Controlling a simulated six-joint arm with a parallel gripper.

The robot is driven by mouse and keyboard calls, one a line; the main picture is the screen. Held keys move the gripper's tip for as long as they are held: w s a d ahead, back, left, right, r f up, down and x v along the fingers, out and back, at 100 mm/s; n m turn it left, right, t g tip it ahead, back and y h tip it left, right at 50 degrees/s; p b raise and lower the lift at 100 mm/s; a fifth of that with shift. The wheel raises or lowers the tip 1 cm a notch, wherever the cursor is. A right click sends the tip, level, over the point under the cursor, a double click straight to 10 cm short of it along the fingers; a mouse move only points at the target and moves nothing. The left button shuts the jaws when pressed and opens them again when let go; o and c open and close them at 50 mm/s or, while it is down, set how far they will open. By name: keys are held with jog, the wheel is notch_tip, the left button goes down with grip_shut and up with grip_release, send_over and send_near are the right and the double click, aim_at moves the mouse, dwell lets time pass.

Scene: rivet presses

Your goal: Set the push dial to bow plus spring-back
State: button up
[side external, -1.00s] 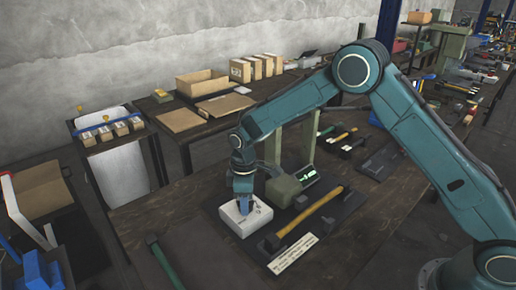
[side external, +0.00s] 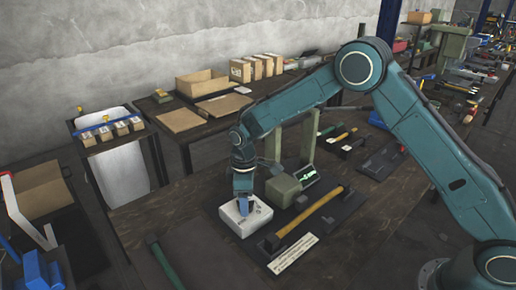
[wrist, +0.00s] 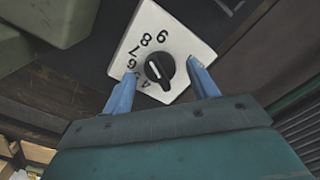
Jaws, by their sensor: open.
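The push dial is a white box (side external: 238,222) on the dark mat, under my gripper in the side view. In the wrist view its white face (wrist: 185,43) carries printed numbers, with 6, 7, 8 and 9 the clearest. A black knob (wrist: 160,68) with a pale pointer line sits on that face. My gripper (wrist: 163,78) is open, with one blue finger on each side of the knob and gaps between. In the side view my gripper (side external: 243,207) points down onto the box and hides part of its top.
A green press block (side external: 284,190) stands right beside the box, with a small lit display (side external: 308,179) behind it. A wooden-handled hammer (side external: 310,211) lies on the mat (side external: 328,222). A printed label strip (side external: 293,253) lies at the mat's front edge.

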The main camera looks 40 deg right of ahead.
notch_tip(320, 180, up, 13)
dwell(0.6)
jog(key=shift+r, duration=0.1)
jog(key=s+d+r+m+t, duration=0.1)
jog(key=s+d+r+m, duration=0.1)
jog(key=s+d+r, duration=0.4)
jog(key=s+d+r+m+t, duration=0.1)
jog(key=s+r+m+t, duration=0.1)
jog(key=s+r, duration=0.65)
jog(key=s+d+f+m+t, duration=0.1)
jog(key=s+d+m, duration=0.1)
jog(key=s, duration=0.7)
jog(key=s+d+f+m+t, duration=0.1)
jog(key=s+d+m, duration=0.1)
jog(key=s, duration=0.8)
jog(key=shift+d+f+m+t, duration=0.2)
jog(key=shift+m+t, duration=0.1)
jog(key=shift+m, duration=0.4)
